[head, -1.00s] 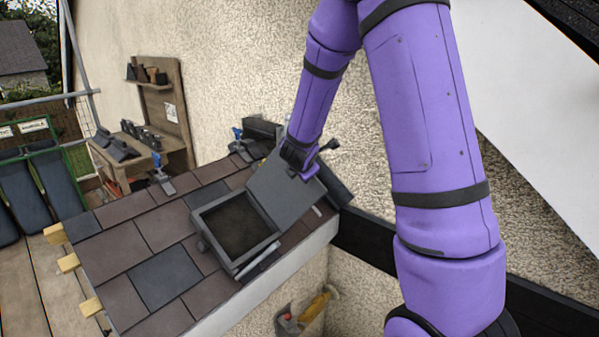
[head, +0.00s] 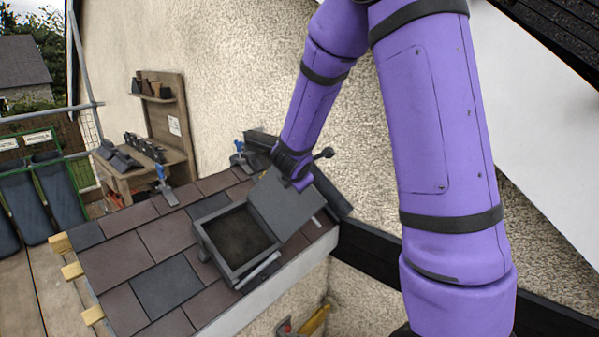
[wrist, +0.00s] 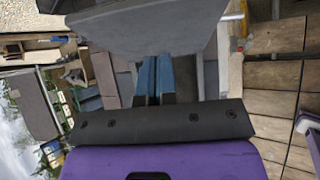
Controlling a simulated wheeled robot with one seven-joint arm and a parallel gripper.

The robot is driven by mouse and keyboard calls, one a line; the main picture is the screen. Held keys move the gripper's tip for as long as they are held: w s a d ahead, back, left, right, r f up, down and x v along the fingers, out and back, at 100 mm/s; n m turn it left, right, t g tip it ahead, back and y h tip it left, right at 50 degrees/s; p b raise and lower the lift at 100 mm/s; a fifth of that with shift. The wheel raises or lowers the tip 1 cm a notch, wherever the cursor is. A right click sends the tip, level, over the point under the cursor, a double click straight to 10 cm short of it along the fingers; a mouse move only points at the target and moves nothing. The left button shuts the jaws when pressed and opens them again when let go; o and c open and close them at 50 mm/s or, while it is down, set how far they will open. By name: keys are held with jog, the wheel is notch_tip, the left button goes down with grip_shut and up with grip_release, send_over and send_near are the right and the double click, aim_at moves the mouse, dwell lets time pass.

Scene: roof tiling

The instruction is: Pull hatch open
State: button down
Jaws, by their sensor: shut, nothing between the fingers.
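The hatch is a grey frame (head: 208,243) around a dark opening, set in the tiled roof. Its grey lid (head: 284,207) is swung up and tilted back on the right side of the frame, so the opening is uncovered. My gripper (head: 303,184) is at the lid's upper edge, and its fingertips are hard to make out there. In the wrist view the blue fingers of my gripper (wrist: 153,62) are shut together with nothing between them. Their tips reach the edge of the grey lid (wrist: 148,28), and I cannot tell whether they touch it.
Brown and grey tiles (head: 165,288) cover the roof around the hatch. Blue-handled clamps (head: 165,186) stand along its upper edge. A wooden bench (head: 170,160) is behind, against the rendered wall (head: 235,70). A dark beam (head: 370,255) runs along the wall at right.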

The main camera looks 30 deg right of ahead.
jog(key=d+v, duration=0.1)
jog(key=v, duration=0.6)
jog(key=shift+s+r, duration=0.2)
jog(key=shift+r, duration=0.3)
jog(key=shift+a, duration=0.15)
